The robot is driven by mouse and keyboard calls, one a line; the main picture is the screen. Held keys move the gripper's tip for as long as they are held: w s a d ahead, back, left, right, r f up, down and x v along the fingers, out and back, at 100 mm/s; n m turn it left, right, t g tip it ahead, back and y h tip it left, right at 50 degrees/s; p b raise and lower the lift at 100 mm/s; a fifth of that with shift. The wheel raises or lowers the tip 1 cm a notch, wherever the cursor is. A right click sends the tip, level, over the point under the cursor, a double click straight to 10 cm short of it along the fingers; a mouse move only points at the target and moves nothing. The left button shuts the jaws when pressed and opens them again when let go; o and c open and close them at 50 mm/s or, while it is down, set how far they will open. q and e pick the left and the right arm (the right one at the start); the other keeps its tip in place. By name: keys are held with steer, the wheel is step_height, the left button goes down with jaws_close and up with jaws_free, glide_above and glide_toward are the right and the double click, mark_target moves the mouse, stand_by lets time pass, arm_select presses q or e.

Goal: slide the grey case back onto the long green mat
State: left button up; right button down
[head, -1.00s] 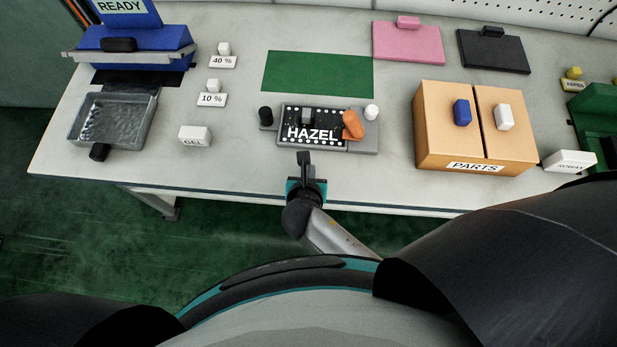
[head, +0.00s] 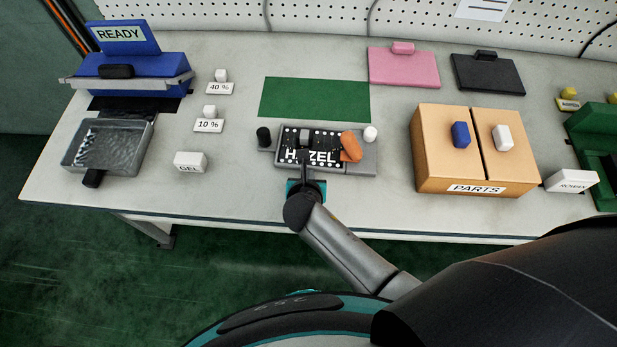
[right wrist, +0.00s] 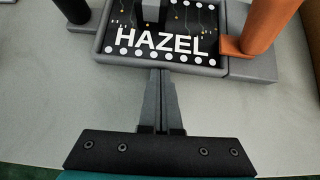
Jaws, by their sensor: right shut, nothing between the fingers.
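The grey case (head: 366,162) sits on the bench, carrying a black board (head: 322,156) lettered HAZEL and an orange piece (head: 350,146). A black knob (head: 263,136) and a white knob (head: 370,133) stand at its ends. The long green mat (head: 314,98) lies flat and bare just behind it, with a very narrow gap. My right gripper (head: 305,158) is shut and empty at the case's front side, hiding part of the lettering. In the right wrist view its fingertips (right wrist: 160,72) meet the case's front edge; contact looks likely. My left gripper is out of view.
A GEL block (head: 190,162) and a metal tray (head: 148,140) stand to the left. A cardboard PARTS box (head: 425,160) stands to the right. Pink (head: 404,70) and black (head: 488,76) pads lie behind the box.

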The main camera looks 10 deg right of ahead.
mark_target(312, 142)
steer(key=w+d, duration=0.1)
steer(key=w, duration=0.2)
steer(key=w+d, duration=0.1)
steer(key=w, duration=0.5)
steer(key=shift+w+d, duration=0.1)
steer(key=shift+d, duration=0.3)
steer(key=w+b, duration=0.1)
steer(key=w, duration=0.1)
steer(key=w+d, duration=0.1)
steer(key=w, duration=0.2)
steer(key=w+d+b, duration=0.1)
steer(key=w, duration=0.1)
steer(key=shift+w+d+b, duration=0.1)
steer(key=shift+w+b, duration=0.2)
steer(key=shift+w, duration=0.05)
